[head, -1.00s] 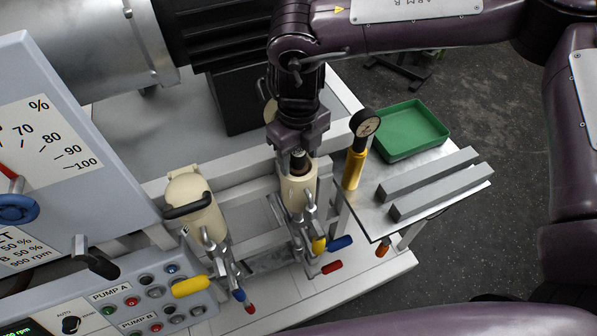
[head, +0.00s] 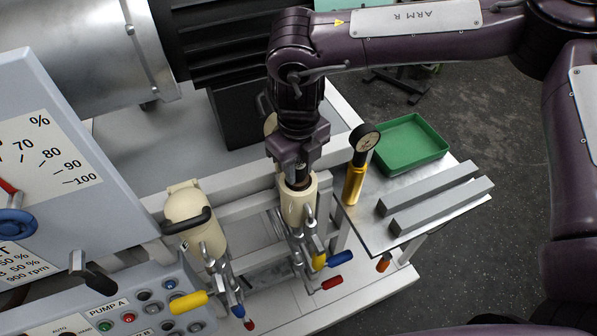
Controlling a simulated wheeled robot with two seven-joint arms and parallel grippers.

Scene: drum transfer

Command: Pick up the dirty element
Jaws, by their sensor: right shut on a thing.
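The cream filter housing (head: 299,206) on the right of the pair stands uncapped below my right arm. My right gripper (head: 299,174) points down at its mouth and is shut on the top of the dirty element (head: 298,184). Only a thin dark brown part of the element shows at the rim; the rest is hidden inside the housing and behind the jaws. My left gripper is not in view.
A capped cream housing (head: 194,218) with a black handle stands to the left. A side table (head: 388,235) at right carries a green tray (head: 410,147), two grey bars (head: 440,205) and a yellow-handled gauge tool (head: 356,180). Several coloured valve levers stick out below the housings.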

